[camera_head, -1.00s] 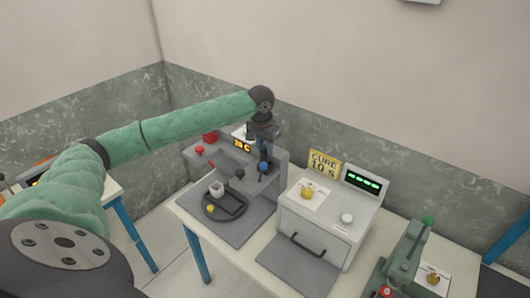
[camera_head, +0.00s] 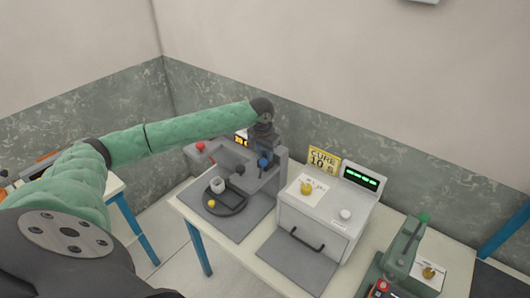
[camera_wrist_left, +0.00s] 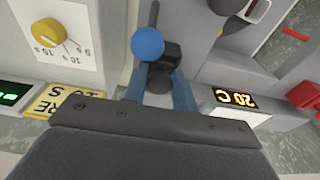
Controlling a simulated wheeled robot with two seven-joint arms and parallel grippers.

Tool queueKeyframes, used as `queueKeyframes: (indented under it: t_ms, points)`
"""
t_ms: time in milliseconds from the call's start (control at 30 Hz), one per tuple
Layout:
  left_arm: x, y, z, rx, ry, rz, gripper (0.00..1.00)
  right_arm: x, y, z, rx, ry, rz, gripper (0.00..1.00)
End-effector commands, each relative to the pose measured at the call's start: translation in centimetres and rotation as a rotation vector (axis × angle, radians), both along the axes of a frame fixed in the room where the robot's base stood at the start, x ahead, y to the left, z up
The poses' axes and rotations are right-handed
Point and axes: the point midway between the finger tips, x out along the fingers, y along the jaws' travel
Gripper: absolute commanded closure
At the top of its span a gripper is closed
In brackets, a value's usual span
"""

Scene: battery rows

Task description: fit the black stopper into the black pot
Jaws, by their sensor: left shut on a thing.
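My left gripper (camera_head: 264,148) hangs over the back of the grey machine at the left of the table. In the left wrist view its blue fingers (camera_wrist_left: 161,92) are shut on a small dark thing, apparently the black stopper (camera_wrist_left: 161,82). The fingers hide much of it, and I cannot tell whether it touches anything below. I cannot pick out the black pot with certainty. A round dark dish (camera_head: 237,208) lies on the machine's front plate, with a pale cup (camera_head: 217,185) on it. My right gripper is not in view.
A blue ball knob (camera_wrist_left: 147,43) on a lever is close beside the fingers. A dark ball knob (camera_head: 239,170) stands left of it. An orange display (camera_wrist_left: 236,98) is behind. The white box with a yellow dial (camera_head: 306,188) stands right; a green press (camera_head: 405,250) is further right.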

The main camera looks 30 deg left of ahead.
Motion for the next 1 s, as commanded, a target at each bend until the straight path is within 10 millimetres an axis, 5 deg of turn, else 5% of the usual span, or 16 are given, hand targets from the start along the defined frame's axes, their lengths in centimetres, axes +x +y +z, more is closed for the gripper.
queueKeyframes:
  t_ms: [167,200,300,667,1000]
  points:
    - [0.0,0.0,-0.2,0.0,0.0,0.0,0.95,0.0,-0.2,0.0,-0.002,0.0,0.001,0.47]
    - [0.0,0.0,-0.2,0.0,0.0,0.0,0.65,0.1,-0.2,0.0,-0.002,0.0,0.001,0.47]
    - [0.0,0.0,-0.2,0.0,0.0,0.0,0.51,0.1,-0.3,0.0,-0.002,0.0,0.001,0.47]
    - [0.0,0.0,0.4,0.001,-0.002,0.0,0.51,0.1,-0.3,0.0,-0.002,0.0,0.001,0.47]
    - [-0.5,0.0,5.1,0.001,-0.006,0.0,0.51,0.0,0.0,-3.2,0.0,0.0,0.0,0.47]
